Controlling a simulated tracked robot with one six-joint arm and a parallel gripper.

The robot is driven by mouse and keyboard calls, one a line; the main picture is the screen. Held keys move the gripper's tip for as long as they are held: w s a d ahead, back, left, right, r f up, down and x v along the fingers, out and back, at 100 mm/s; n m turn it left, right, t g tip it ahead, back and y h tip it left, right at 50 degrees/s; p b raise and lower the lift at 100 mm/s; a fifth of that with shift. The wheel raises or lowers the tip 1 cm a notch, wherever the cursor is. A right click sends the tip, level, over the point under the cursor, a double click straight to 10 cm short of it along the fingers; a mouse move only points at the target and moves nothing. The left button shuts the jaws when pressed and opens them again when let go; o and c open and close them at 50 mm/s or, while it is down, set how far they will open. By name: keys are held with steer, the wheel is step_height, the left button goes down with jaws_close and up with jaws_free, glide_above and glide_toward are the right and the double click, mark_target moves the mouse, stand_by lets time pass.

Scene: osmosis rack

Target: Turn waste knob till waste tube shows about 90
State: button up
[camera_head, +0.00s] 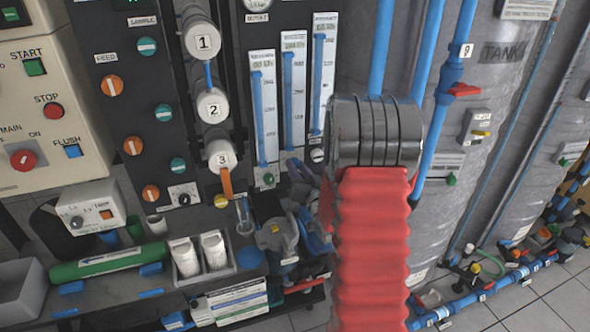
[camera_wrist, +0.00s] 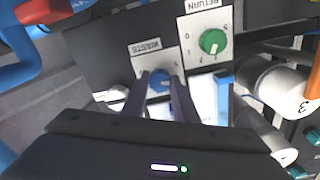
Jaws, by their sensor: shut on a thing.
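The waste knob (camera_wrist: 159,80) is a round blue knob on a white plate with the WASTE label (camera_wrist: 146,47), in the wrist view. My gripper (camera_wrist: 159,88) has its two dark fingers on either side of this knob, shut on it. The fingers hide the lower part of the knob and its scale. In the head view, three upright tube gauges stand side by side: left (camera_head: 262,110), middle (camera_head: 293,95) and right (camera_head: 323,75). Each holds a tall blue column reaching near its top. Their small labels and readings are too blurred to read, so I cannot tell the waste tube's value.
The green return knob (camera_wrist: 212,42) sits close beside the waste knob. White cylinder 3 (camera_head: 220,155) stands left of the gauges. Blue pipes (camera_head: 440,95) and a grey tank (camera_head: 500,70) are at the right. My red-sleeved arm covers the middle of the head view.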

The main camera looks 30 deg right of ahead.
steer(key=shift+w+a+m, duration=0.1)
steer(key=shift+a+m, duration=0.05)
steer(key=shift+m, duration=0.85)
steer(key=o, duration=1.1)
steer(key=shift+c, duration=0.2)
